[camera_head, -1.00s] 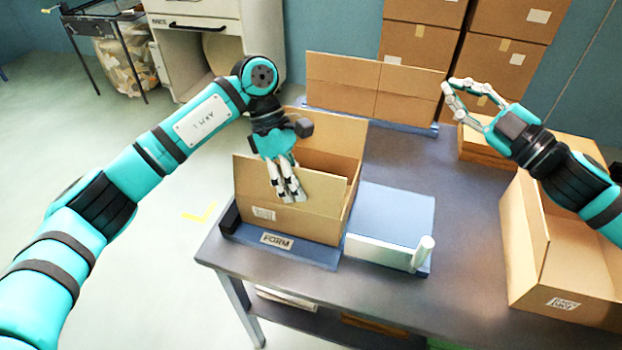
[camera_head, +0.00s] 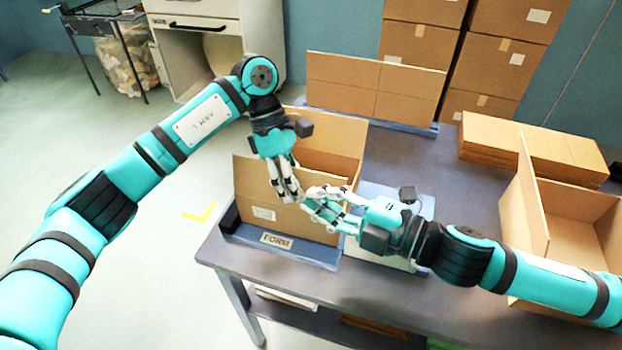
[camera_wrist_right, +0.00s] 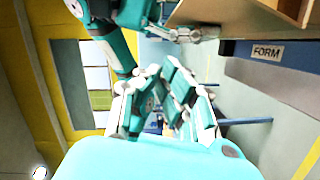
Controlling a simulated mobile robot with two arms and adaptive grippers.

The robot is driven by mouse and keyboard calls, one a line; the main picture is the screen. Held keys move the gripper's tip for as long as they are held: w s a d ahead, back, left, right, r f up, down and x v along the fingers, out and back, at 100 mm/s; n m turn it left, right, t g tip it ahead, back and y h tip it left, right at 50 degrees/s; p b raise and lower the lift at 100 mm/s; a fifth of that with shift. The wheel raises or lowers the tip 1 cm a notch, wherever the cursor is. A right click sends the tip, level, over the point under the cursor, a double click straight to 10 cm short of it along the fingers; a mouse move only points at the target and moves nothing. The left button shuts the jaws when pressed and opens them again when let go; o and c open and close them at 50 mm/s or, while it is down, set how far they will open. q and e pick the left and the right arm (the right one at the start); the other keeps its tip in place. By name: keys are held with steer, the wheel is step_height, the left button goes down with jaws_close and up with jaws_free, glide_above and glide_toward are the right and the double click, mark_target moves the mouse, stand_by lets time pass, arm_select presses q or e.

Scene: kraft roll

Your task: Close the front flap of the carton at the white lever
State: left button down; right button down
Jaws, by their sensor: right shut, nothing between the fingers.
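The open brown carton (camera_head: 262,208) stands in the blue form labelled FORM (camera_head: 277,241). Its front panel is upright, but I cannot tell where wall ends and flap begins. My left gripper (camera_head: 288,190) points down in front of that panel; whether its fingers are shut is unclear. My right gripper (camera_head: 318,205) is shut and empty in front of the carton's right part, close beside the left fingers. The right wrist view shows its fingers (camera_wrist_right: 170,105), the left fingers (camera_wrist_right: 190,35) and the carton's underside edge (camera_wrist_right: 240,14). My right arm hides the white lever.
A second open carton (camera_head: 535,225) stands at the table's right. Flat cardboard (camera_head: 530,150) is stacked behind it. A cardboard panel (camera_head: 375,85) stands at the back. The grey tabletop (camera_head: 400,150) is clear between them.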

mark_target(313, 177)
steer(key=w, duration=0.1)
steer(key=w+a+f, duration=0.1)
steer(key=w, duration=0.3)
steer(key=shift+w+a+f, duration=0.15)
steer(key=shift+a, duration=0.2)
steer(key=shift+w+d+f+m, duration=0.15)
steer(key=shift+w+d+m, duration=0.15)
steer(key=shift+w, duration=0.35)
arm_select(q)
steer(key=c, duration=1.5)
jaws_free()
arm_select(e)
steer(key=shift+a, duration=0.1)
